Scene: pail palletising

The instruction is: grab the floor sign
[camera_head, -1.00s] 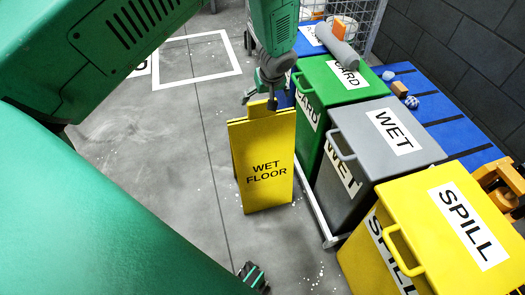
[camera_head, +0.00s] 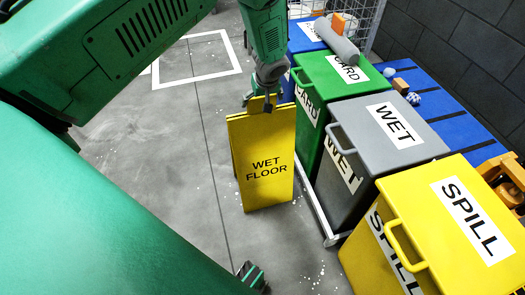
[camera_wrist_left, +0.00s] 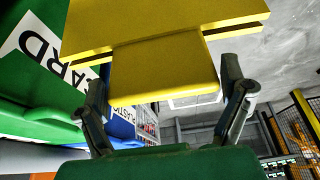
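The yellow floor sign (camera_head: 266,168), marked WET FLOOR, stands upright on the floor beside the bins. My left gripper (camera_head: 264,102) is at its top edge, coming from above. In the left wrist view, the sign's top tab (camera_wrist_left: 165,70) lies between the two spread fingers of my left gripper (camera_wrist_left: 168,95). One finger is on each side, with a narrow gap visible at the right finger; contact at the left one is unclear. A small dark part with teal edges at the bottom of the head view may be my right gripper (camera_head: 254,277); its opening cannot be made out.
A green bin (camera_head: 335,78), a grey WET bin (camera_head: 365,145) and a yellow SPILL bin (camera_head: 440,210) stand in a row close to the sign's right. A blue pallet (camera_head: 450,115) lies behind them. The floor (camera_head: 165,150) left of the sign is clear.

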